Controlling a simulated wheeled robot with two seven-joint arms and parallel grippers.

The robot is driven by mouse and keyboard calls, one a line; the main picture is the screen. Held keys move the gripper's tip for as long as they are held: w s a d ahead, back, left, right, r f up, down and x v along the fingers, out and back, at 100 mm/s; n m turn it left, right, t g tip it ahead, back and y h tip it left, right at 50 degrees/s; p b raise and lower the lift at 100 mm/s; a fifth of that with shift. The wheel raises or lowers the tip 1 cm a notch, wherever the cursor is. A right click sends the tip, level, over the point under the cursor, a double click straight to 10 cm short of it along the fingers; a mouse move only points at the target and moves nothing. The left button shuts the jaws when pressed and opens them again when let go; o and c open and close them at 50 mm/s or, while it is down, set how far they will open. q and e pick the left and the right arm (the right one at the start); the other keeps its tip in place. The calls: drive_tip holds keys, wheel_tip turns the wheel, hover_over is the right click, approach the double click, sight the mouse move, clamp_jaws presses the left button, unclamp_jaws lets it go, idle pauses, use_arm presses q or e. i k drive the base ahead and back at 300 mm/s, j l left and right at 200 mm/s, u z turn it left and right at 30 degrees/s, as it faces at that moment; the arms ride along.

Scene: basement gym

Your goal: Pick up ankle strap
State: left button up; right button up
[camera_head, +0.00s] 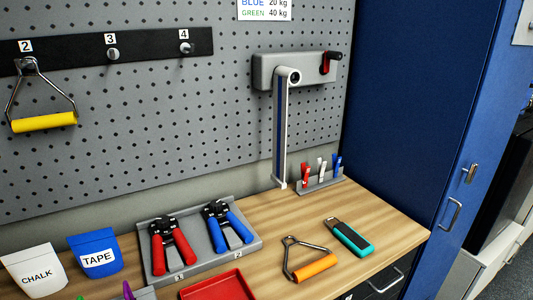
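A flat black item with teal edges and a light grey end (350,238) lies on the wooden bench top (400,226) at the right. It looks like the ankle strap, though its details are too small to be certain. It lies aslant, close to the bench's front edge and apart from the orange-handled grip (316,267) to its left. Neither of my grippers is in view.
A grey tray (200,262) holds red and blue hand grippers. A red tray (217,287) and chalk (34,271) and tape (96,253) pouches stand left. A crank device (297,72) hangs on the pegboard, its bar reaching down. A blue cabinet (420,100) bounds the right.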

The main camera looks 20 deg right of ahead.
sight(354, 241)
drive_tip(key=z, duration=1.35)
